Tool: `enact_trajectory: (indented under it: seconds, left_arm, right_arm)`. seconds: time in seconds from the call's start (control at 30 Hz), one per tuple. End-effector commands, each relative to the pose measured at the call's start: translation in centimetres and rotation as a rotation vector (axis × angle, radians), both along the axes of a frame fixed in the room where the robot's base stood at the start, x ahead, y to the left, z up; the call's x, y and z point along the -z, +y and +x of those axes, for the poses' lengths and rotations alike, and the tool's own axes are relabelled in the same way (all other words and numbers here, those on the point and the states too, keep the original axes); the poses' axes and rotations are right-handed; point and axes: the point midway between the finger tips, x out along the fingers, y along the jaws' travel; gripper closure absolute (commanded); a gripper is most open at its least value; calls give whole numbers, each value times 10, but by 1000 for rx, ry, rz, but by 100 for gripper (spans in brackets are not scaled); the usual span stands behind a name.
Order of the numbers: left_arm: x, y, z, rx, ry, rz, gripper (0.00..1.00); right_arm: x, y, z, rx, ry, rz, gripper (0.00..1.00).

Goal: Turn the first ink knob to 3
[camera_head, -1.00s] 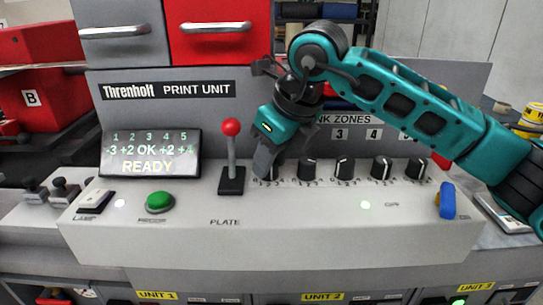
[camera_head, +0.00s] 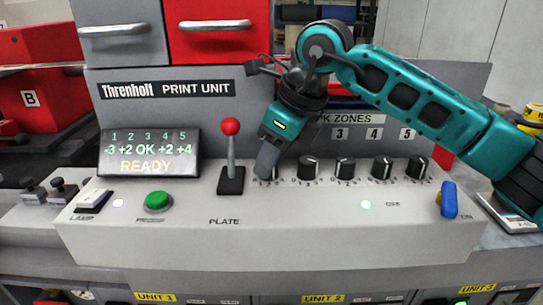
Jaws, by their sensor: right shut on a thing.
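A row of black ink knobs with white pointers sits on the grey print unit console (camera_head: 280,235). My right gripper (camera_head: 266,172) points down at the first knob, at the left end of the row, and is shut on it. The gripper's fingers hide most of that knob, so its pointer cannot be read. The second knob (camera_head: 309,167) and third knob (camera_head: 345,167) are clear of the gripper. The display (camera_head: 150,153) reads -3, +2, OK, +2, +4 under numbers 1 to 5, with READY below. My left gripper is not in view.
A red-topped plate lever (camera_head: 231,160) stands just left of the gripper. A green button (camera_head: 158,201), a lamp switch (camera_head: 95,200) and a blue key-like handle (camera_head: 448,200) are also on the console. The console's front strip is clear.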

Motion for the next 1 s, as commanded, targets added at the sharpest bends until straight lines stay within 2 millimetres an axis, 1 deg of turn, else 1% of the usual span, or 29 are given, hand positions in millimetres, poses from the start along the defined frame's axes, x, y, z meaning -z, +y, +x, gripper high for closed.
enact_trajectory:
  seconds: [0.07, 0.1, 0.33, 0.37, 0.57, 0.67, 0.77, 0.87, 1.0]
  left_arm:
    - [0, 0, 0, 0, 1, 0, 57]
    - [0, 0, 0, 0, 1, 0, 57]
    - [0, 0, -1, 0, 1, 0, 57]
    - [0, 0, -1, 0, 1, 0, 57]
    - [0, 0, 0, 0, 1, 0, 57]
    - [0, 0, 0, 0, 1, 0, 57]
    - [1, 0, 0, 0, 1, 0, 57]
    - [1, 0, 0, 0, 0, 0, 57]
    - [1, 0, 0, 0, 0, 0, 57]
  right_arm:
    - [0, 0, 0, 1, -1, 1, 97]
    - [0, 0, 0, 1, -1, 1, 65]
    - [0, 0, 0, 2, -1, 1, 43]
    - [0, 0, 0, 2, -1, 1, 41]
    - [0, 0, 0, 2, -1, 1, 41]
    - [-4, -2, 0, 3, -2, 1, 41]
    - [-15, -6, -2, 4, -3, 3, 41]
    - [-34, -12, -5, 4, -5, 2, 41]
    - [-64, -23, -10, 4, -6, 1, 41]
